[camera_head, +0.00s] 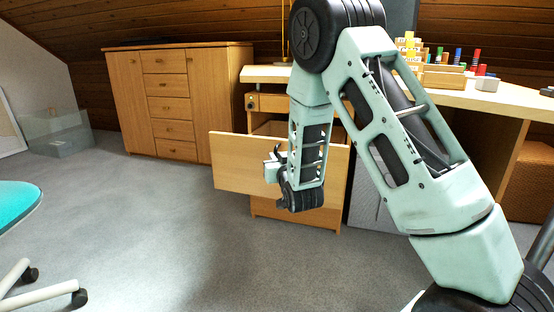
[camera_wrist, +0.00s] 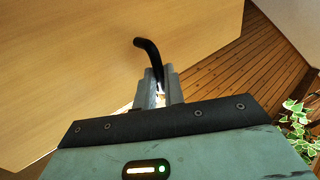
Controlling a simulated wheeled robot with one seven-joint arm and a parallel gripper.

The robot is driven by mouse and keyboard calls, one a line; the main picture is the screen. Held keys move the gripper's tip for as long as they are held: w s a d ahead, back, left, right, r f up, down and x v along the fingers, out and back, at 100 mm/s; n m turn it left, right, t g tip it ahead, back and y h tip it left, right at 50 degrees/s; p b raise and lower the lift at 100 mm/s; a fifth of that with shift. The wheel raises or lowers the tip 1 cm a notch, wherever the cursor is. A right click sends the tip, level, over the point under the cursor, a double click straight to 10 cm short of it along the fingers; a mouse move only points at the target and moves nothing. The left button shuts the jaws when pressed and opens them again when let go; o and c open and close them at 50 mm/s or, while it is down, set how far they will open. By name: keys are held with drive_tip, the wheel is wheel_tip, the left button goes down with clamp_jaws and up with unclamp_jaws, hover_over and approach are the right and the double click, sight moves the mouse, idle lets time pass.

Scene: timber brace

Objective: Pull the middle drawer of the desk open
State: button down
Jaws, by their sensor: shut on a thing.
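The desk (camera_head: 460,97) stands at the right in the head view. Its middle drawer (camera_head: 232,160) is pulled out, with its wooden front well forward of the pedestal and part of its open inside showing behind. The drawer front (camera_wrist: 80,60) fills much of the wrist view. My gripper (camera_head: 273,165) is at the drawer front, partly hidden by my arm. In the wrist view its fingers (camera_wrist: 158,92) are shut on the black curved handle (camera_wrist: 148,50), whose free end sticks out beyond them.
A narrow upper drawer (camera_head: 268,103) is closed above, and a lower drawer front (camera_head: 290,213) shows below. A wooden cabinet (camera_head: 175,100) stands at the back left. A chair's wheeled foot (camera_head: 60,291) and turquoise seat (camera_head: 15,205) are at the left. Grey floor between is clear.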

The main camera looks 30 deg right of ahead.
drive_tip(key=c, duration=1.5)
unclamp_jaws()
drive_tip(key=shift+p+v, duration=8.45)
drive_tip(key=shift+v, duration=0.3)
drive_tip(key=shift+w, duration=0.1)
